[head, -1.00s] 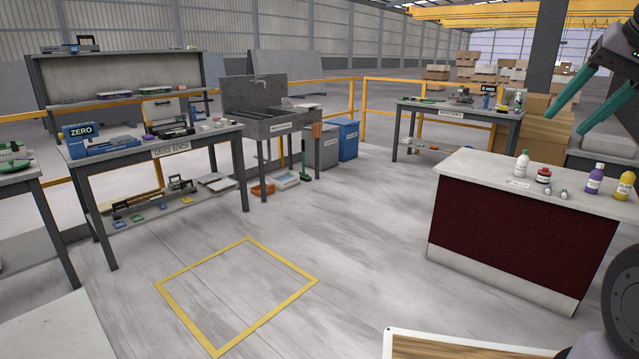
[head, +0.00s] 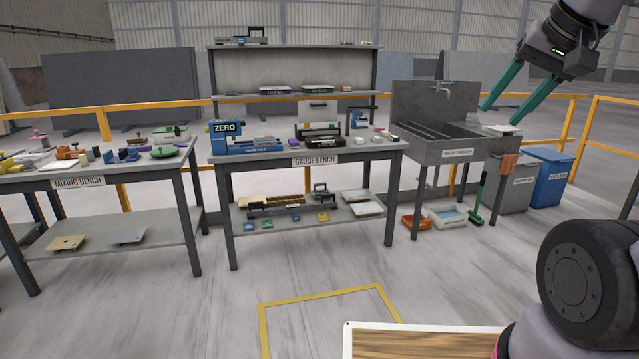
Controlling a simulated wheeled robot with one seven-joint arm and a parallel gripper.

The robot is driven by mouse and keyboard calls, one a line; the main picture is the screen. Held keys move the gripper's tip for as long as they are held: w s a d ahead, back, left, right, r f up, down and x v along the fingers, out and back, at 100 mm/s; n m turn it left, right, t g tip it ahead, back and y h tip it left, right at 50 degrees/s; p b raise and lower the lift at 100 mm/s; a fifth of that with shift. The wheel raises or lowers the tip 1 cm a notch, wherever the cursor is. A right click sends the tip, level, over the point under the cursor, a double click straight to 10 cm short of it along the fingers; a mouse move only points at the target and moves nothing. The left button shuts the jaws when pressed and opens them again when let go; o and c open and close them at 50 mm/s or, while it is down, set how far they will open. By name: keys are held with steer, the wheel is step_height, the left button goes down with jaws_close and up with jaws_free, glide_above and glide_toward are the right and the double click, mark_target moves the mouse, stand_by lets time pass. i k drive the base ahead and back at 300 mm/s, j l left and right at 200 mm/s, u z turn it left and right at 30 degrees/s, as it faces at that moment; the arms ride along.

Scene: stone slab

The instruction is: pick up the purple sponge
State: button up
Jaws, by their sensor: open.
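A few small pale and pinkish items lie at the right end of the gauge bench (head: 228,157), too small to tell apart. My gripper (head: 500,115) is at the upper right, with two green fingers spread apart and nothing between them. It appears in front of the washing trough (head: 450,150) in the picture, held up in the air.
The mixing bench (head: 75,182) with several small tools stands at the left. A back shelf (head: 290,97) rises behind the gauge bench. A yellow-outlined square (head: 320,295) marks bare floor. A wood-topped board (head: 420,345) shows at the bottom.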

mark_target(293, 142)
steer(key=i+j+u, duration=0.15)
steer(key=i+u, duration=0.3)
steer(key=i, duration=0.55)
steer(key=i+l+u, duration=0.2)
steer(key=i+u, duration=0.2)
steer(key=i, duration=0.6)
steer(key=i+j+z, duration=0.4)
steer(key=i+j, duration=0.15)
steer(key=i, duration=0.3)
steer(key=i+j+z, duration=0.4)
steer(key=i+j, duration=0.4)
